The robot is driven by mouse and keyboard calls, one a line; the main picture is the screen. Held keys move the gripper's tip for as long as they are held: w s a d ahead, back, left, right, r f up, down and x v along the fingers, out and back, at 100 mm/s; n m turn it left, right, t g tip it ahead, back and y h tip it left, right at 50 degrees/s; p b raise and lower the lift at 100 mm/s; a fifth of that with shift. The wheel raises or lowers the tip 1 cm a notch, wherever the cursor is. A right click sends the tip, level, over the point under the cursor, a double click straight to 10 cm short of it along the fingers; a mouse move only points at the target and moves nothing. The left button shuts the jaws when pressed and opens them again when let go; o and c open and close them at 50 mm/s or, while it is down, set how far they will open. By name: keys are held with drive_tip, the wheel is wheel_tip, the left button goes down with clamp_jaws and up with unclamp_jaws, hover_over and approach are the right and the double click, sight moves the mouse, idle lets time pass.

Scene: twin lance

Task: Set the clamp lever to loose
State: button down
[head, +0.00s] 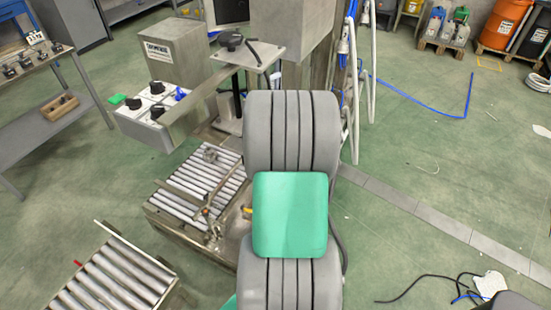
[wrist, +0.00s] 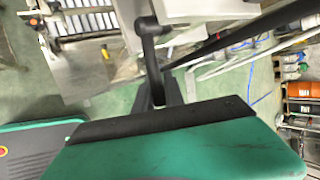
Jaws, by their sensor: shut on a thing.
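A black lever (wrist: 153,60) with a round pivot end shows in the wrist view, hanging down from beside a pale plate (wrist: 195,10). My gripper (wrist: 161,92) has its dark fingers shut on the lower end of this lever, beyond the green wrist housing. In the head view, my grey and green arm hides the gripper. There a flat plate (head: 265,54) carries a black knob (head: 231,40) and a short black handle (head: 253,52). I cannot tell whether that handle is the held lever. No loose marking is readable.
A control box (head: 150,118) with black knobs stands left of the plate, before a grey cabinet (head: 168,62). Roller conveyors (head: 195,180) lie below. White hoses (head: 353,85) hang close right of my arm. The green floor (head: 430,150) farther right is mostly clear.

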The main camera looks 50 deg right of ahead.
drive_tip(key=c, duration=1.4)
unclamp_jaws()
drive_tip(key=v, duration=0.7)
drive_tip(key=shift+s+a+r, duration=0.15)
drive_tip(key=shift+r, duration=0.15)
